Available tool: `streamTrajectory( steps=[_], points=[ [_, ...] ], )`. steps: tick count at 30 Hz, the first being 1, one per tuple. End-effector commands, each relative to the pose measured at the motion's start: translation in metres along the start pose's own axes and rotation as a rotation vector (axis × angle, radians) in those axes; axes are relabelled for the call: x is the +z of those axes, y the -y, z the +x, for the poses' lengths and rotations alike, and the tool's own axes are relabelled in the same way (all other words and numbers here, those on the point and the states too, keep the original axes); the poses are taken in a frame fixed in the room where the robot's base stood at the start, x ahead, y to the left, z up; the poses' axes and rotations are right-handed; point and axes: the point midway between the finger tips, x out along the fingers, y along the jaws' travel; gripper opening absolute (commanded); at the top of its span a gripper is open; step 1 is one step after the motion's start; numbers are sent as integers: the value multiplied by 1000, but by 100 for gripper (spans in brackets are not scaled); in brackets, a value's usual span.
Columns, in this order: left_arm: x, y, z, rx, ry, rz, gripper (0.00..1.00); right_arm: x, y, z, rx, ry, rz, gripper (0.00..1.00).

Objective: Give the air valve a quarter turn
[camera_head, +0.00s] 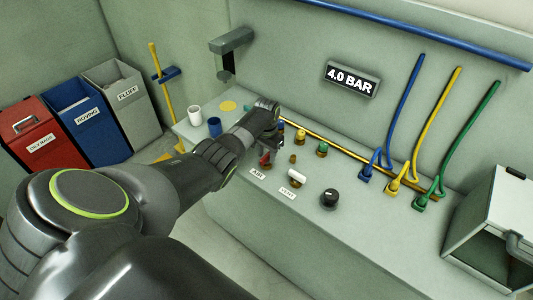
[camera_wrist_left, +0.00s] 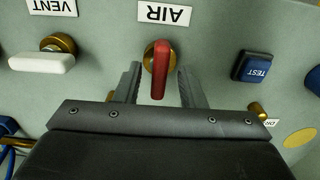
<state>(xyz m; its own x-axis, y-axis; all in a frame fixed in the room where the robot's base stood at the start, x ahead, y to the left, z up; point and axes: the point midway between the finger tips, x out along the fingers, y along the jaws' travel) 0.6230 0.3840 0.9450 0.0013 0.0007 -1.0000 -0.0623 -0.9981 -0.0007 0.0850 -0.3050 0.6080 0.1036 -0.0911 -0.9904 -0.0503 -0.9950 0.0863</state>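The air valve is a red lever (camera_wrist_left: 160,72) on a brass stem, under the label AIR (camera_wrist_left: 165,13) in the left wrist view. In the head view the red lever (camera_head: 265,158) shows partly beside my left gripper (camera_head: 272,150), which hides some of it. In the left wrist view my left gripper (camera_wrist_left: 160,90) is open. Its two fingers stand on either side of the red lever, with a gap visible on each side. The lever points toward the gripper's palm. My right gripper is not in view.
A white VENT lever (camera_wrist_left: 42,62) and a blue TEST button (camera_wrist_left: 252,66) flank the air valve. A black knob (camera_head: 329,198), blue cup (camera_head: 214,126) and white cup (camera_head: 195,114) are on the bench. Three coloured hoses rise at right; a display (camera_head: 351,79) reads 4.0 BAR.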

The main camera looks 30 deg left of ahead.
Motion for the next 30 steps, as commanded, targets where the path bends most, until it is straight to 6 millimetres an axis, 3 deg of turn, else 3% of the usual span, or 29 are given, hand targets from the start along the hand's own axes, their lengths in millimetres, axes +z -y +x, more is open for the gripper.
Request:
streamTrajectory(
  steps=[5, 11, 20, 30],
  points=[
    [0, 0, -2, 0, 0, 1, 36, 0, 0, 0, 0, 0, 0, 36],
    [-1, 0, -22, 0, -3, 2, 36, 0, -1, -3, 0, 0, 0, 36],
    [-1, 1, -74, -2, -4, 1, 36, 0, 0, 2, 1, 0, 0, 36],
    [-1, 0, -147, -2, -4, 0, 36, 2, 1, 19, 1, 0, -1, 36]
  ],
)
